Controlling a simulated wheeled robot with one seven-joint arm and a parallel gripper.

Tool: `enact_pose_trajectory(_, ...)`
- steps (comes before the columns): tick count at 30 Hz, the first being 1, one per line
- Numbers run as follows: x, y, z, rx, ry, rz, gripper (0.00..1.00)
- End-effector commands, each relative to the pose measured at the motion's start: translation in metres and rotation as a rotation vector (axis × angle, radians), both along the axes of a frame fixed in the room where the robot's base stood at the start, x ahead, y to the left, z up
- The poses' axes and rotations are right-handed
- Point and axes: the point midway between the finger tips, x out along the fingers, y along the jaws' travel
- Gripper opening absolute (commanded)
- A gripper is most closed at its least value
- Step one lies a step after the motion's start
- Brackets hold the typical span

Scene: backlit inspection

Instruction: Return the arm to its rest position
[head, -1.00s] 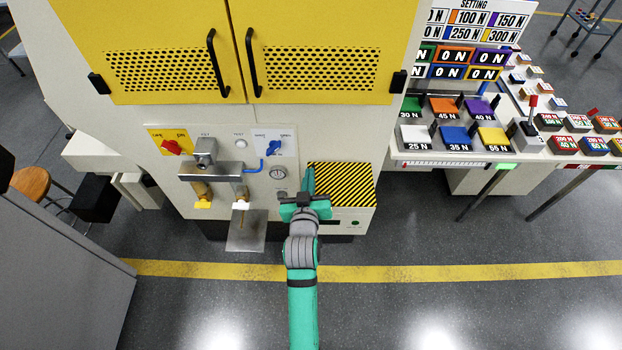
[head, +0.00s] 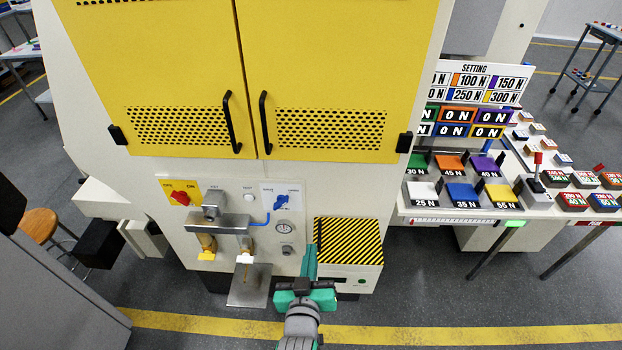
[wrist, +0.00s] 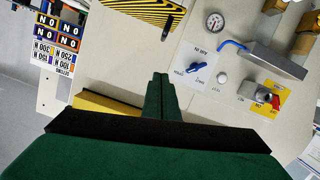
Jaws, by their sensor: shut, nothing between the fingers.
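My gripper (head: 309,264) is green and stands in front of the lower part of the cream machine, left of the black and yellow striped panel (head: 348,243). Its fingers are together and hold nothing. In the wrist view my gripper (wrist: 161,78) points toward the machine's front, with its two green fingertips side by side. The striped panel (wrist: 150,10) shows at the top of that view. The blue switch (wrist: 197,68) is to the right of the fingertips, apart from them.
The machine has yellow doors (head: 320,60) with black handles, a red switch (head: 180,198), a gauge (head: 284,226) and taps over a metal plate (head: 249,288). A table with coloured blocks (head: 462,195) stands to the right. A wooden stool (head: 38,224) is at the left. Floor at the lower right is clear.

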Motion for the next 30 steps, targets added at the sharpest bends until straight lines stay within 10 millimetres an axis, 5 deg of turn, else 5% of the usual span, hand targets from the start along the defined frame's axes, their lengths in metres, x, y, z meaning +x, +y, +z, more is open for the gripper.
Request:
enact_pose_trajectory(6, -0.004, 0.001, -0.004, 0.004, 0.002, 0.002, 0.0)
enact_pose_trajectory(11, -0.031, 0.006, -0.025, 0.026, 0.01, 0.018, 0.0)
enact_pose_trajectory(21, -0.129, 0.015, -0.069, 0.104, 0.014, 0.05, 0.0)
enact_pose_trajectory(30, -0.221, 0.013, -0.08, 0.167, 0.014, 0.056, 0.0)
